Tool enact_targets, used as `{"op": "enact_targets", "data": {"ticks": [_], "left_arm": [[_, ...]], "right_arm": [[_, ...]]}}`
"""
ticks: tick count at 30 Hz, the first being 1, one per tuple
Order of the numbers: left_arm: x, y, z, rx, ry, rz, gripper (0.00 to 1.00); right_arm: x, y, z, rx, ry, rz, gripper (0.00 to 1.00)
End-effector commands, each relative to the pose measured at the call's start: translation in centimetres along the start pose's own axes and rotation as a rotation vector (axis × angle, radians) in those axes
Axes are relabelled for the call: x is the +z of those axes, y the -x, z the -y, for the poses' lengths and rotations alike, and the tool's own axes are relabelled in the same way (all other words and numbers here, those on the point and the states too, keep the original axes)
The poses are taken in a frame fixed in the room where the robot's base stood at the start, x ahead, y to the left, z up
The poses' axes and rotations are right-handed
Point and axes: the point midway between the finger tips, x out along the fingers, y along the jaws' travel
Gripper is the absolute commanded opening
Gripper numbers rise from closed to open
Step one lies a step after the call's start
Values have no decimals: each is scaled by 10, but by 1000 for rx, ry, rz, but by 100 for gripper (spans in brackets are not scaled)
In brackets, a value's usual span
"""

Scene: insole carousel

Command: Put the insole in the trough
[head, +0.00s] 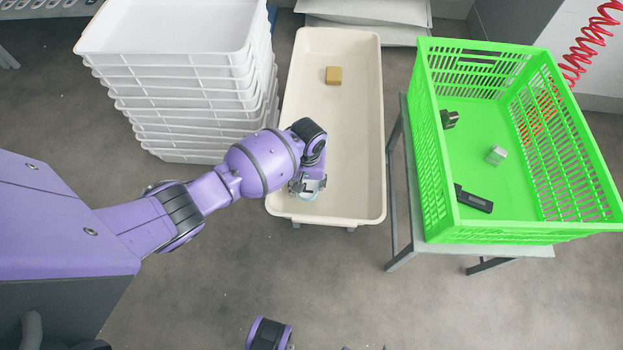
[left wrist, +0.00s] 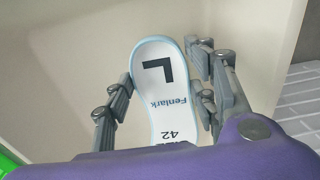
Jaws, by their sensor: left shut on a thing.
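The trough (head: 345,130) is a long cream tub with a raised rim, in the middle of the head view. My left gripper (head: 308,190) is over the near end of the trough, inside its outline. In the left wrist view my left gripper (left wrist: 163,98) is shut on the insole (left wrist: 162,75), one finger on each long edge. The insole is white with a pale blue edge, a black L, "Fenlark" and "42". Its lower end is hidden behind my wrist. In the head view my gripper mostly hides it. I cannot tell whether it touches the trough floor.
A yellowish block (head: 333,76) lies at the trough's far end. White stacked trays (head: 190,75) stand close on the left. A green crate (head: 440,190) with several small items sits on a grey stand to the right. The trough's middle is clear.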

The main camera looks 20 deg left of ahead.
Motion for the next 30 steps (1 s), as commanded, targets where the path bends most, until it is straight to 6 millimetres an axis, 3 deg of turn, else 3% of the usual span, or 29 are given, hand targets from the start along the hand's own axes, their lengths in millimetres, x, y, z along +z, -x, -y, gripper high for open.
{"op": "enact_targets", "data": {"ticks": [12,23,24,27,30], "left_arm": [[0,-45,-1,0,0,0,28],[0,-48,-1,1,1,-1,28],[0,-47,-1,2,1,-1,56],[0,-47,-1,1,1,-1,69],[0,-47,-1,1,1,-1,71]], "right_arm": [[19,-10,-1,2,-8,24,69],[20,-9,-2,4,-10,26,69],[20,-9,-2,4,-10,27,69],[20,-8,-2,4,-11,26,69],[20,-8,-2,5,-11,26,69]]}}
